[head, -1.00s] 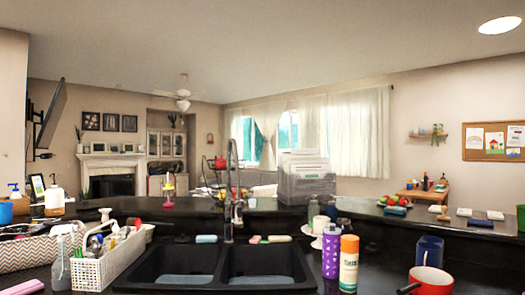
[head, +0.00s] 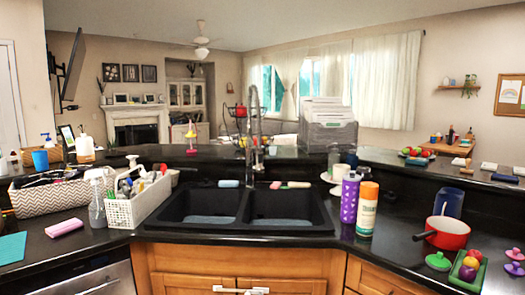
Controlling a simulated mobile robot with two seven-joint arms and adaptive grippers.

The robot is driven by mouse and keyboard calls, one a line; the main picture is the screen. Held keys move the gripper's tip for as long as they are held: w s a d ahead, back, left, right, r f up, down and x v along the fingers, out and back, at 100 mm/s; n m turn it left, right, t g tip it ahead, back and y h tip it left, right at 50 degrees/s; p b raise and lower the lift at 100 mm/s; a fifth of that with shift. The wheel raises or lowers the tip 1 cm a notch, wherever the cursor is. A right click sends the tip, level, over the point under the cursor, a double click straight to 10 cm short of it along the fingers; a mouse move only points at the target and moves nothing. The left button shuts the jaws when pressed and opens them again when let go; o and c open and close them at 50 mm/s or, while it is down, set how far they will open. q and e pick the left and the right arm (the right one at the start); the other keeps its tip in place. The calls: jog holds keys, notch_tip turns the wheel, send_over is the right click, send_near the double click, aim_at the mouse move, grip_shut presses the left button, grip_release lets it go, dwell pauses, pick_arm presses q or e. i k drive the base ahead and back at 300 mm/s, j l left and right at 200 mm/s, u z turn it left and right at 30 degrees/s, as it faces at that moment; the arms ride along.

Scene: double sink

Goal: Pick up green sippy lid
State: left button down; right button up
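A small round green lid (head: 438,261) with a raised middle lies on the dark counter at the lower right of the head view, and looks like the green sippy lid. It sits just in front of the red pot and left of a green tray (head: 464,282). A purple lid-like piece (head: 514,269) and a pinkish one (head: 516,254) lie at the far right edge. Neither of my grippers shows in the view.
A red pot (head: 449,233) has its handle pointing left. A dark blue container (head: 448,203), a purple bottle (head: 350,197) and an orange-and-white bottle (head: 367,209) stand nearby. The double sink (head: 240,231) is central; a white basket (head: 122,213) stands left.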

aim_at(438, 261)
jog(key=z, duration=1.25)
jog(key=j+z, duration=0.1)
jog(key=i+j, duration=0.05)
